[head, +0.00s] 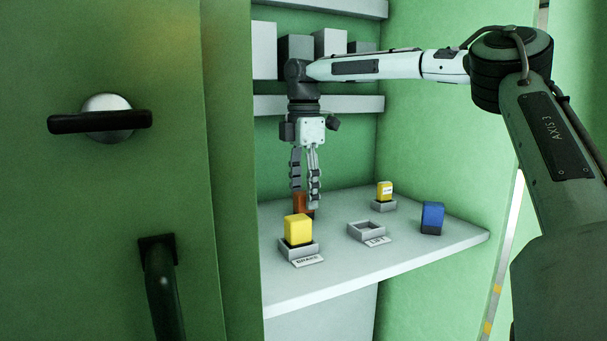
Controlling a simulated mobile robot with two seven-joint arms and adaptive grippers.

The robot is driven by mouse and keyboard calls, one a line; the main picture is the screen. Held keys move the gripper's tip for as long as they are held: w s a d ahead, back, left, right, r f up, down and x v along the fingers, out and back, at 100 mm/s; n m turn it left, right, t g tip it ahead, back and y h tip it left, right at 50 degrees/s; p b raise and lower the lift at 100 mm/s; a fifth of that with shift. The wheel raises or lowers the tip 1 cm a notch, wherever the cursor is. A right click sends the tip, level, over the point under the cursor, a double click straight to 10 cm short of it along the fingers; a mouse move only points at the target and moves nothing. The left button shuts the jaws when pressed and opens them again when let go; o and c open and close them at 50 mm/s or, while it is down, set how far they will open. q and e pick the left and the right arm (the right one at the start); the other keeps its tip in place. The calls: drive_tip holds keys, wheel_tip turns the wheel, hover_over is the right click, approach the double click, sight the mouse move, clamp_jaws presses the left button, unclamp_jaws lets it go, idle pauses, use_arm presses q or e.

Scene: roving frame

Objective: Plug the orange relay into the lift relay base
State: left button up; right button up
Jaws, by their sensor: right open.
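The orange relay (298,204) stands on the shelf behind a yellow relay, which hides part of it. My right gripper (305,196) points straight down over the orange relay with its fingers apart. The fingertips are beside the relay's upper part; the right finger covers some of it, and I cannot tell whether they touch it. The lift relay base (367,230) is a grey, empty, open socket to the right of the gripper, with a LIFT label (377,241) in front. My left gripper is not in view.
A yellow relay (297,229) sits in a labelled base at the front left. Another yellow relay (385,188) sits in a base further back. A blue relay (432,217) stands on the shelf (340,279) at right. A green cabinet door (100,210) fills the left.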

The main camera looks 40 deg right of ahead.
drive_tip(key=shift+f, duration=1.4)
drive_tip(key=shift+c, duration=0.4)
drive_tip(key=c, duration=1)
drive_tip(key=o, duration=1.1)
drive_tip(key=shift+c, duration=0.2)
drive_tip(key=shift+r, duration=0.2)
drive_tip(key=shift+c, duration=0.4)
